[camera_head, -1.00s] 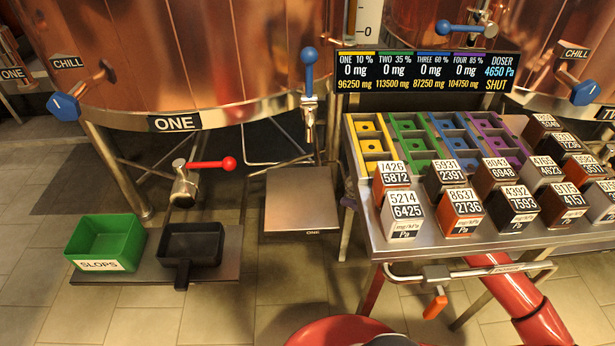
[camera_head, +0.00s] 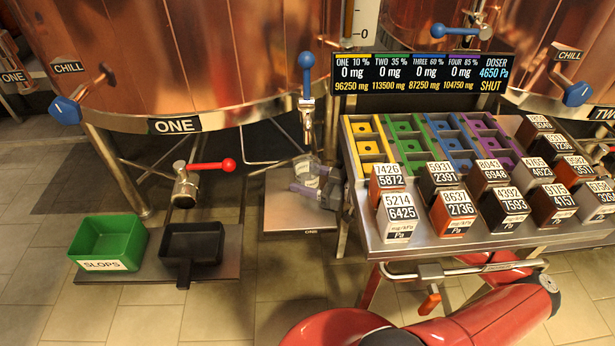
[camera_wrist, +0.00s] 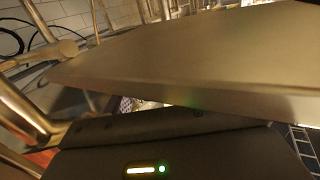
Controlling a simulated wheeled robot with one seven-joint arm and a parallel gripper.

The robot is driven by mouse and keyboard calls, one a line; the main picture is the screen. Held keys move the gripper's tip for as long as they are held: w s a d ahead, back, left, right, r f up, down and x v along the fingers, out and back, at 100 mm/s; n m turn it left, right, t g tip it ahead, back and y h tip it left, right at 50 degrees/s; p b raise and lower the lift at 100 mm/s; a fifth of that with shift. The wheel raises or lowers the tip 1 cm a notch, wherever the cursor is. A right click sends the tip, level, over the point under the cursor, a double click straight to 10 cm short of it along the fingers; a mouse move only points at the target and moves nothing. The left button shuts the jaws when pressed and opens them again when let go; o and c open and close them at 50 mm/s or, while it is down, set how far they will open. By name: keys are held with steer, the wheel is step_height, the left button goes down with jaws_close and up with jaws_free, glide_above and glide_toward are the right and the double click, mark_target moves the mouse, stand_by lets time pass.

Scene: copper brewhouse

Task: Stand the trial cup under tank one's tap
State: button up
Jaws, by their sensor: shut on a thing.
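The trial cup (camera_head: 306,169), small and clear, shows in the head view below the blue-handled tap (camera_head: 308,108) at tank one's (camera_head: 200,60) right side. My gripper (camera_head: 308,184) is shut on the cup, reaching in from the right over the steel plate (camera_head: 292,216) marked ONE. The cup looks upright; I cannot tell whether its base touches the plate or is exactly in line with the spout. In the wrist view a broad metal slab (camera_wrist: 190,65) fills the middle, and the cup and fingertips are not clear.
A red-handled valve (camera_head: 187,180) hangs under the ONE sign, above a black pan (camera_head: 192,245) and a green SLOPS bin (camera_head: 110,243). At right, a steel bench (camera_head: 400,243) carries labelled blocks and coloured racks (camera_head: 375,150); its left edge is close to my gripper.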

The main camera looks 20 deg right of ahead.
steer(key=shift+f, duration=0.15)
steer(key=o, duration=1)
steer(key=shift+r, duration=0.2)
steer(key=shift+s+d, duration=0.15)
steer(key=shift+d, duration=0.15)
steer(key=b+v, duration=0.1)
steer(key=v, duration=1)
steer(key=shift+b, duration=0.4)
steer(key=shift+s+d, duration=0.1)
